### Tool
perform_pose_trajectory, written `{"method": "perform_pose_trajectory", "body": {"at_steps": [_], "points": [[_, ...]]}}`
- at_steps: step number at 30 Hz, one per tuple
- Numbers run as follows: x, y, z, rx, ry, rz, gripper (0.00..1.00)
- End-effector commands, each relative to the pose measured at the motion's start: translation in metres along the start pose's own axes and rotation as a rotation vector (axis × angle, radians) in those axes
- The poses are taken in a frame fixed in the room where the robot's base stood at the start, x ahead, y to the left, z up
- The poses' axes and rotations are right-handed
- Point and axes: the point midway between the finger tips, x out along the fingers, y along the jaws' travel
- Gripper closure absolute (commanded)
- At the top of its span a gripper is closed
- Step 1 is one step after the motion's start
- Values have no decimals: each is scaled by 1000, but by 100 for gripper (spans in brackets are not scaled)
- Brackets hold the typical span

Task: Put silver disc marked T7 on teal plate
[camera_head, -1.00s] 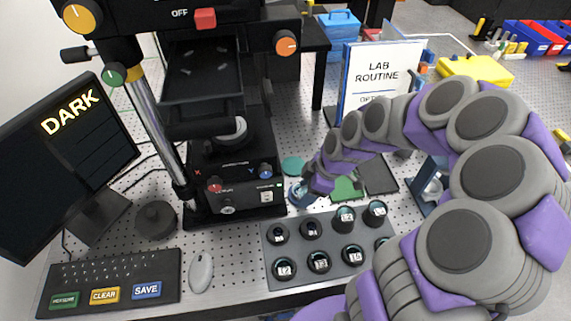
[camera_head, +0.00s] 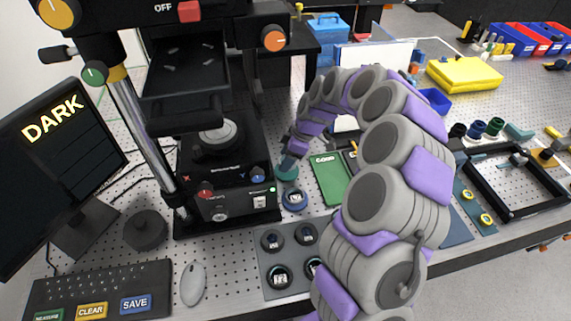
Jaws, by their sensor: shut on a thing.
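The teal plate (camera_head: 288,174) lies on the perforated bench just right of the black instrument. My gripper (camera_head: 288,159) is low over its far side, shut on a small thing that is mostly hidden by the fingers. No T7 mark can be read, and I cannot tell whether the held thing touches the plate. A blue round holder (camera_head: 286,205) with a small labelled piece in it sits just in front of the teal plate.
A grey tray (camera_head: 262,262) with several dark round holders lies in front, partly behind my arm. A green board (camera_head: 328,180) lies to the right. The black interferometer (camera_head: 225,165) stands left. A mouse (camera_head: 193,284) and keyboard (camera_head: 75,293) are front left.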

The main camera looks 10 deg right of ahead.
Motion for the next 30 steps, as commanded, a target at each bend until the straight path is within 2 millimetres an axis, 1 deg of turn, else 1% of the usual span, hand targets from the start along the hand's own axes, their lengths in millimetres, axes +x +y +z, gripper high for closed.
{"method": "perform_pose_trajectory", "body": {"at_steps": [3,8,13,16,26,27,30], "points": [[2,6,-3,-2,0,-2,90],[6,8,-2,-1,1,-3,90],[28,8,7,-1,0,-4,90],[36,8,11,0,-1,-4,90],[38,8,12,-1,0,-3,90],[37,8,11,-1,0,-3,38],[37,9,11,-1,-1,-3,29]]}}
